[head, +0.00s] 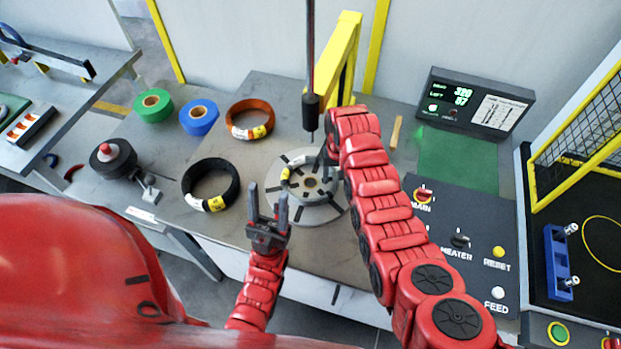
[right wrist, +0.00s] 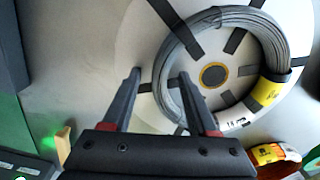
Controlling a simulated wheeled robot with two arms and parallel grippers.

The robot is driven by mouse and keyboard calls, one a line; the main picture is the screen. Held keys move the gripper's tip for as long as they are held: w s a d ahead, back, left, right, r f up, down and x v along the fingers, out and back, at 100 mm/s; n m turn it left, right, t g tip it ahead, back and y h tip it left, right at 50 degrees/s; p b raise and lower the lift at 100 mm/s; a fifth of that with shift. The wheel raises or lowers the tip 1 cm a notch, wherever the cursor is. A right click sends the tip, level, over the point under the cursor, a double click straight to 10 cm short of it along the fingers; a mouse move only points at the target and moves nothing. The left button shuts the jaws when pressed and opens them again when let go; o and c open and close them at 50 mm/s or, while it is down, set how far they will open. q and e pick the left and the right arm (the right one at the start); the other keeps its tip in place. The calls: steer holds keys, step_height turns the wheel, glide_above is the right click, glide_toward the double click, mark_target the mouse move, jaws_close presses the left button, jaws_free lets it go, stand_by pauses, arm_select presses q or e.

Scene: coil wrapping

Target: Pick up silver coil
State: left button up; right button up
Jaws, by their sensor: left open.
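The silver coil (head: 286,174) lies flat on the round, pale turntable (head: 325,213), and my right arm partly covers it in the head view. In the right wrist view the coil (right wrist: 222,18) is a grey wire ring with a yellow and white label, around the turntable's hub. My right gripper (right wrist: 158,74) is open there, with its two fingers apart at the coil's left side. One finger overlaps the ring and the other is outside it; contact cannot be told. My left gripper (head: 268,200) is open and empty, in front and left of the turntable.
A black coil (head: 188,183) and a copper coil (head: 236,128) lie left of the turntable. Green (head: 153,106) and blue (head: 198,117) tape rolls are further left. A control panel (head: 460,240) is right.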

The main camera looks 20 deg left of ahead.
jaws_close()
steer(key=shift+r, duration=0.1)
stand_by(1.1)
